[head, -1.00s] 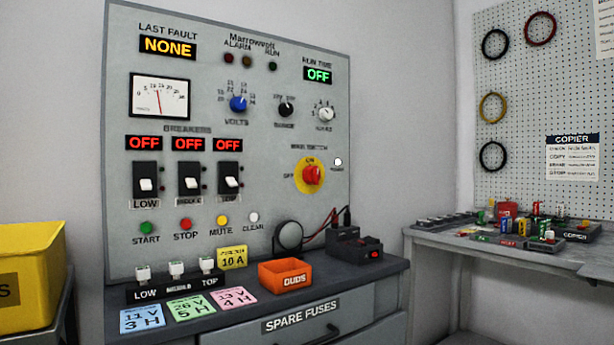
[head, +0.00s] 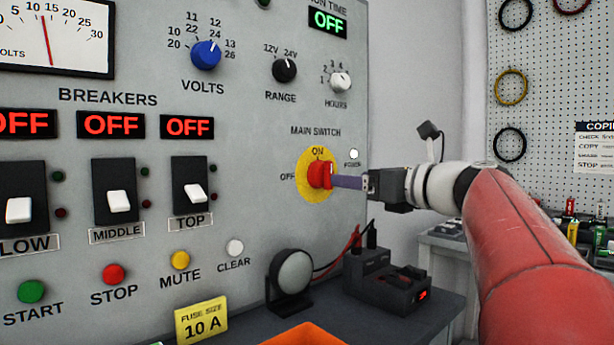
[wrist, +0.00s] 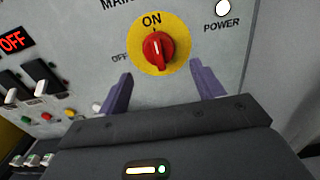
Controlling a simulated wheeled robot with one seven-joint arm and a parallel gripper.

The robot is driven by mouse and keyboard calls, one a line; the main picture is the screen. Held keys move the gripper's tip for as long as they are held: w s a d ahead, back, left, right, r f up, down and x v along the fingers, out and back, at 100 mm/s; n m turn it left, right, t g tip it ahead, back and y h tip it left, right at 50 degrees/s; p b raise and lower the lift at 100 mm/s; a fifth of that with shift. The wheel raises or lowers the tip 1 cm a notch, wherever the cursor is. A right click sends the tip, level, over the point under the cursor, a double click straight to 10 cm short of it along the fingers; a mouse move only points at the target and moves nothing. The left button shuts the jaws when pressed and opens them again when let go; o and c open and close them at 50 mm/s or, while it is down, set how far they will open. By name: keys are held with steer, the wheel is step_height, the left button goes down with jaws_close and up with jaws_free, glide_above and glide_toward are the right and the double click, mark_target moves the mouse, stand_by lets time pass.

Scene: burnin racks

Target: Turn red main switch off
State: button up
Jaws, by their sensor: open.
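The red main switch (head: 320,174) is a knob on a round yellow plate on the grey panel, with ON above it and OFF to its left. In the wrist view the knob (wrist: 158,48) stands upright, its white mark pointing up to ON. My gripper (head: 338,181) is at the knob's right side in the head view. In the wrist view my gripper's purple fingers (wrist: 158,90) are spread wide, below and to either side of the knob, with nothing between them. The head view does not show clearly whether a finger touches the knob.
A white power lamp (head: 354,154) is at the switch's upper right. Breakers (head: 118,193) reading OFF are to the left. A round black-framed device (head: 292,274) and a black box (head: 388,285) with cables stand on the bench below. An orange bin (head: 305,336) is in front.

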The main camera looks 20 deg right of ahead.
mark_target(324, 175)
steer(key=x, duration=0.7)
steer(key=shift+p, duration=0.3)
steer(key=c, duration=1)
